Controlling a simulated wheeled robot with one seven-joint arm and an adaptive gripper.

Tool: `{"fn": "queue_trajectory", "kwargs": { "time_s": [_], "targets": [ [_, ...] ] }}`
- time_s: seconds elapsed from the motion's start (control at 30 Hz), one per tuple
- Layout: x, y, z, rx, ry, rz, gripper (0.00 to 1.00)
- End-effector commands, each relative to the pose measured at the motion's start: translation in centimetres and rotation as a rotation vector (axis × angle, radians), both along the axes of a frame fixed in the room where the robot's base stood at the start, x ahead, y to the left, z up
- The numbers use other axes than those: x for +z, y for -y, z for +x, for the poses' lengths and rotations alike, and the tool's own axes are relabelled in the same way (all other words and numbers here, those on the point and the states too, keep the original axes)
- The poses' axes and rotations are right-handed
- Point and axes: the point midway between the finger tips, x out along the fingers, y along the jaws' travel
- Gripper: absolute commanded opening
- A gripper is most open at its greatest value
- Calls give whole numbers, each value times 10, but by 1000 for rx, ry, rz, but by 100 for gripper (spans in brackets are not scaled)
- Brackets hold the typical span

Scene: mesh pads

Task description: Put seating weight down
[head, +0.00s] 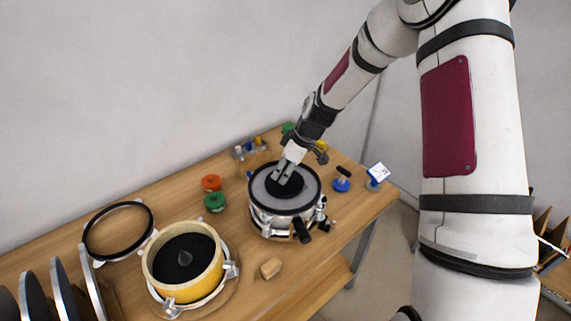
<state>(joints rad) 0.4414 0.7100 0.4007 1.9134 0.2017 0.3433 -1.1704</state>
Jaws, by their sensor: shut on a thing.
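The seating weight looks to be the black disc (283,188) with an upright stem, at the middle of the round silver clamped housing (263,215). My gripper (285,176) is shut on its stem from above. The fingers hide most of the stem. I cannot tell whether the disc touches the grey surface under it or hangs just above it.
A yellow ring housing (205,272) with a black bed and a small cone stands at the left front. A black ring (119,230) lies behind it. A wooden block (271,268), red knob (211,183), green knob (215,202) and blue-based stamp (342,181) stand around the silver housing.

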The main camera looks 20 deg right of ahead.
Motion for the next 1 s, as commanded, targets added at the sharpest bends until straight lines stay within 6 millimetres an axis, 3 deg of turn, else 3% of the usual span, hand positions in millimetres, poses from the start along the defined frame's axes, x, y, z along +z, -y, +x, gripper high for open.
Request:
{"fn": "queue_trajectory", "kwargs": {
  "time_s": [0.4, 0.43, 0.5, 0.83, 1.0],
  "targets": [
    [-2, 0, 2, 0, 8, -1, 0],
    [-5, 0, 0, 1, 1, -1, 35],
    [-5, 0, 0, 1, 1, -1, 51],
    [-3, 0, 0, 0, 2, -2, 51],
    [11, 5, -2, -1, 4, -1, 51]
  ]
}}
